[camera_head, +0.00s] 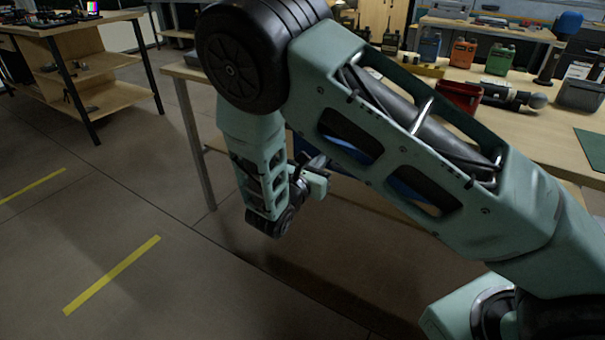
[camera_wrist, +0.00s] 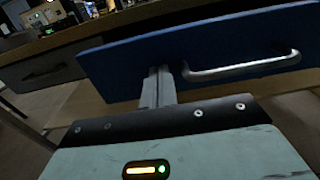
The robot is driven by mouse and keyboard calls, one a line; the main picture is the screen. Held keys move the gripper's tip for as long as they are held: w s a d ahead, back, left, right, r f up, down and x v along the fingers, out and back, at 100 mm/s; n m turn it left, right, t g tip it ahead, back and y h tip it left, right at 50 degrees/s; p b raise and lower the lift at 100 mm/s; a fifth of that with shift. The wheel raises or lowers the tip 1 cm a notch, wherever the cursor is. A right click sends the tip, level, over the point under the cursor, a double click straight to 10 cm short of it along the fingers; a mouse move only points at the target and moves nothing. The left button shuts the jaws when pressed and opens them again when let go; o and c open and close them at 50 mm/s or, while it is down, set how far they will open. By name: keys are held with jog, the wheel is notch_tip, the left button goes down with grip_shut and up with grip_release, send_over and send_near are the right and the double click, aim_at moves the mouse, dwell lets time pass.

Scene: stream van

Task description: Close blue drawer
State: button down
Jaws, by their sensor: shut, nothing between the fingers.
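The blue drawer's front (camera_wrist: 205,45) spans the upper part of the wrist view, with a silver bar handle (camera_wrist: 245,68) on its right half. It appears to stand out from the table, with a dark gap behind its top edge. In the head view only pieces of the blue drawer (camera_head: 408,190) show past my arm. My gripper (camera_wrist: 157,82) is shut and empty. Its fingertips are at the lower edge of the blue front, left of the handle; I cannot tell whether they touch it. In the head view my gripper (camera_head: 318,172) is beside the table, partly hidden.
A dark grey drawer (camera_wrist: 45,73) is left of the blue one. A shelved workbench (camera_head: 100,65) stands at the left. The floor between is clear.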

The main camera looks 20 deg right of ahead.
jog(key=p+x, duration=0.1)
jog(key=x, duration=1.1)
jog(key=shift+w+d, duration=0.15)
jog(key=shift+d, duration=0.1)
jog(key=shift+w+d+r, duration=0.1)
jog(key=shift+w+d, duration=0.05)
jog(key=shift+d, duration=0.1)
